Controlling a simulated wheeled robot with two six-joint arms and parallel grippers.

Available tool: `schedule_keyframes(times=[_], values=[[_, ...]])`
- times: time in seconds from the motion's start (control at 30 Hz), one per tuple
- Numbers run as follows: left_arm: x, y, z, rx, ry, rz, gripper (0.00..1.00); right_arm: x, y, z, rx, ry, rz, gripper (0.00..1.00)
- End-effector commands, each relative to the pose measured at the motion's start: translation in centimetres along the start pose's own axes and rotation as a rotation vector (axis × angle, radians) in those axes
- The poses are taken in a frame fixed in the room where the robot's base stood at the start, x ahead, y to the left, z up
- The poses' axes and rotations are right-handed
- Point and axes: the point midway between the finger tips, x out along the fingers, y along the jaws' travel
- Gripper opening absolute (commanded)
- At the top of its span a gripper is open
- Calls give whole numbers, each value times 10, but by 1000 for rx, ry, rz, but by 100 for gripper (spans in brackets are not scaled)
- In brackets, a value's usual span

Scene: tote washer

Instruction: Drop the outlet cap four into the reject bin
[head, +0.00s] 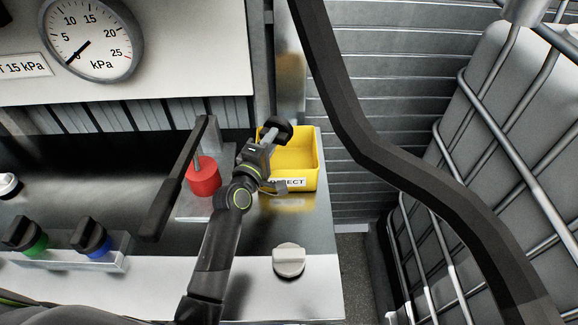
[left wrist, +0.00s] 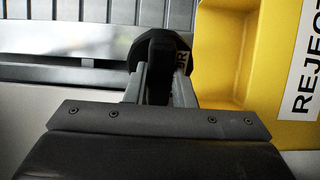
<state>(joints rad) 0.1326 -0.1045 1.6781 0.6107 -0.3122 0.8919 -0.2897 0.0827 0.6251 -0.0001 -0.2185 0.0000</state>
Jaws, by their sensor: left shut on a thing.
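My left gripper (head: 271,139) is shut on a black cap (head: 283,125). In the left wrist view the cap (left wrist: 190,50) sits between the fingertips (left wrist: 160,82), with partial pale lettering ending in R on its side; the full word is hidden. The yellow reject bin (head: 318,172) stands on the metal counter, with a REJECT label on its front. The held cap shows at the bin's back left corner, overlapping its rim in the picture. The bin (left wrist: 240,55) also fills the right of the left wrist view. My right gripper is in neither view.
A red cylinder (head: 203,176) with a long dark lever (head: 172,185) stands left of the bin. A grey knob (head: 289,259) is on the front panel. Black-topped green (head: 35,246) and blue (head: 100,250) fittings sit at left. A caged white tank (head: 520,120) is at right.

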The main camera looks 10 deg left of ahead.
Motion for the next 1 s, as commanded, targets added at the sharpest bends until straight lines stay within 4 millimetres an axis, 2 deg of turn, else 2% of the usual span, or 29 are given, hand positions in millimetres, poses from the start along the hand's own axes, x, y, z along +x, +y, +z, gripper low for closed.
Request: schedule_keyframes(times=[0.2,0.23,0.4,0.77,0.87,1.0], values=[[0,1,0,0,0,1,0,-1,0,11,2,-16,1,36],[0,1,0,0,0,1,25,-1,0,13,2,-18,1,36],[0,1,0,0,0,1,48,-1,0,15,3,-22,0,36],[-3,0,0,-1,0,0,48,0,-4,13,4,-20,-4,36],[-12,-2,0,-1,1,0,48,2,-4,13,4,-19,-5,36],[-33,-2,0,-1,2,0,48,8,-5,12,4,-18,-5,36]])
